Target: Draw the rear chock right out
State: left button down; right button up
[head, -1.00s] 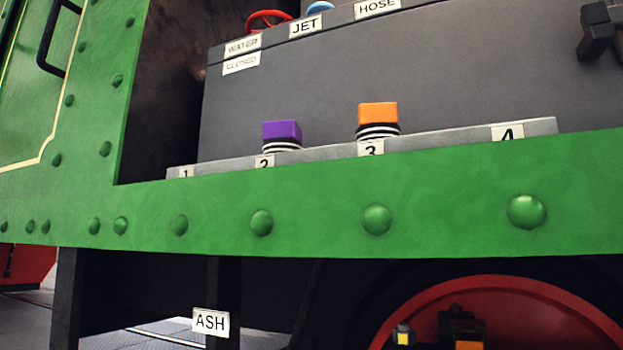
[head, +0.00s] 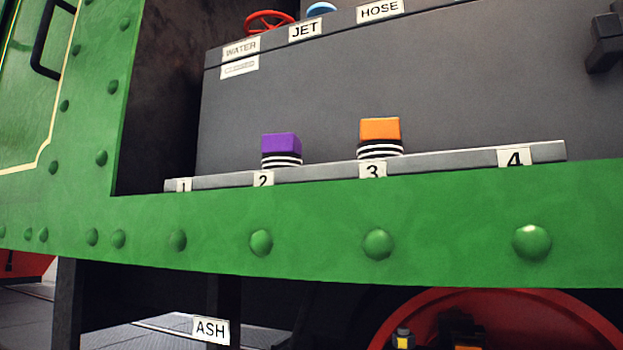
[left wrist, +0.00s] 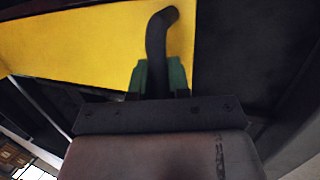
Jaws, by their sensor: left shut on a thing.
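In the left wrist view a yellow chock (left wrist: 85,45) fills the upper left, with a black bent handle (left wrist: 158,38) standing out from it. My left gripper (left wrist: 160,82) has its green fingers on either side of the lower part of this handle and is shut on it. The chock's far side and what it rests against are hidden. Neither gripper shows in the head view, and the chock cannot be made out there.
In the head view a green riveted side sill (head: 320,235) runs across. A red wheel (head: 480,300) shows below it. A numbered grey ledge (head: 440,162) carries a purple block (head: 281,144) and an orange block (head: 380,130). An ASH label (head: 210,330) hangs lower left.

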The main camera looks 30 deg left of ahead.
pick_arm(q)
jog(key=shift+s+d+p, duration=0.15)
jog(key=shift+s+p, duration=1.05)
jog(key=shift+s, duration=1.25)
jog(key=shift+s+d+p, duration=0.1)
jog(key=shift+s+p, duration=1.1)
jog(key=shift+s, duration=1.2)
jog(key=shift+s+d+f, duration=0.1)
jog(key=shift+s, duration=0.35)
jog(key=c, duration=0.7)
grip_release()
